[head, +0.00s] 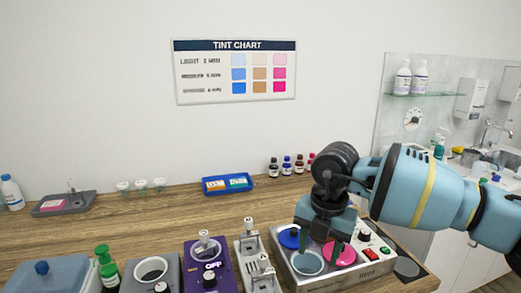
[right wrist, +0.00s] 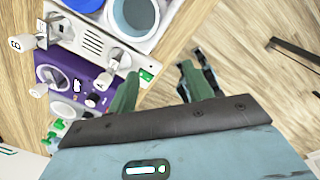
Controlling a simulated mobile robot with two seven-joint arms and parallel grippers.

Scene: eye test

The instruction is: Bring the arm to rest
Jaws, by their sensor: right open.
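My right arm (head: 425,190) comes in from the right in the head view. Its gripper (head: 320,246) points down over the silver-grey control unit (head: 291,268) at the front right of the counter. The two green fingers stand apart with nothing between them. In the right wrist view the open gripper (right wrist: 157,75) has empty space between its fingers. The control unit's round pot (right wrist: 135,14) shows beyond the left finger. I cannot tell how high the fingertips are above the unit. My left gripper is in neither view.
The wooden counter (head: 130,225) holds a purple device (head: 209,268), a metal stand (head: 248,253), a green bottle (head: 105,268) and a blue tray (head: 227,193). Small bottles (head: 286,165) stand behind my gripper. A tint chart (head: 235,72) hangs on the wall.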

